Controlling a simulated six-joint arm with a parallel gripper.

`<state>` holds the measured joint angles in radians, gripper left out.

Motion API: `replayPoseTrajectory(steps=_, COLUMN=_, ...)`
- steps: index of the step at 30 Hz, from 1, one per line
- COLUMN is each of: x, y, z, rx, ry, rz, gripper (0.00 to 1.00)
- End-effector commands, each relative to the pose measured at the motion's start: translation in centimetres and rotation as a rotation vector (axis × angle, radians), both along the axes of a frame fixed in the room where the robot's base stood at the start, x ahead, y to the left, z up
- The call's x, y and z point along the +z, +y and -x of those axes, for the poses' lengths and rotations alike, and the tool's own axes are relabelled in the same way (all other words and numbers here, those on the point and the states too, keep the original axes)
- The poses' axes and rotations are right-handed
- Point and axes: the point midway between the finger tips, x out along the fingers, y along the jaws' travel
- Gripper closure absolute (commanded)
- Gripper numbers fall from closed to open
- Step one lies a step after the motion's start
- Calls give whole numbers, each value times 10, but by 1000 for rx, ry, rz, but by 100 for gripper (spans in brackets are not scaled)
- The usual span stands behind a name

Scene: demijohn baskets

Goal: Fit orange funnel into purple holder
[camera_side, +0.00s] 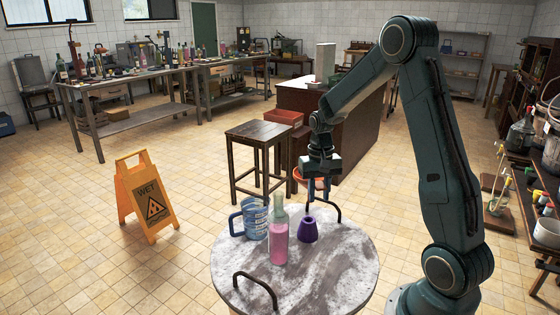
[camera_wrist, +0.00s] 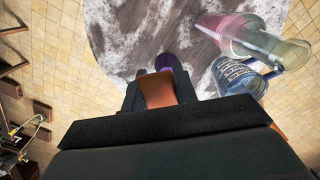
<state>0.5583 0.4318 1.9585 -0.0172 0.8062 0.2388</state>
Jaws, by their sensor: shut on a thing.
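The orange funnel (camera_side: 301,181) is held between the fingers of my gripper (camera_side: 318,188), above the far right part of the round table. In the wrist view the funnel (camera_wrist: 157,90) shows between the dark fingers of my gripper (camera_wrist: 160,75); its lower end is hidden. The purple holder (camera_side: 308,229) stands upright on the table, below the gripper and apart from the funnel. In the wrist view only part of the purple holder (camera_wrist: 165,60) shows, just beyond the fingertips.
A bottle with pink liquid (camera_side: 279,235) stands left of the holder, with a blue measuring jug (camera_side: 254,220) behind it. The round marble table (camera_side: 335,270) has black raised handles (camera_side: 256,285) at its edge. Its front right area is clear. A wooden stool (camera_side: 258,135) stands behind.

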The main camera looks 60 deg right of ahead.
Motion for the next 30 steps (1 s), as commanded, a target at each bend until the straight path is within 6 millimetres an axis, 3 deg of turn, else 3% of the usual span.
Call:
replayPoseTrajectory(steps=11, x=-7, y=0, z=0, rx=0, ry=1, rz=-1, gripper=93)
replayPoseTrajectory(steps=30, x=-48, y=0, z=0, rx=0, ry=1, rz=-1, gripper=93)
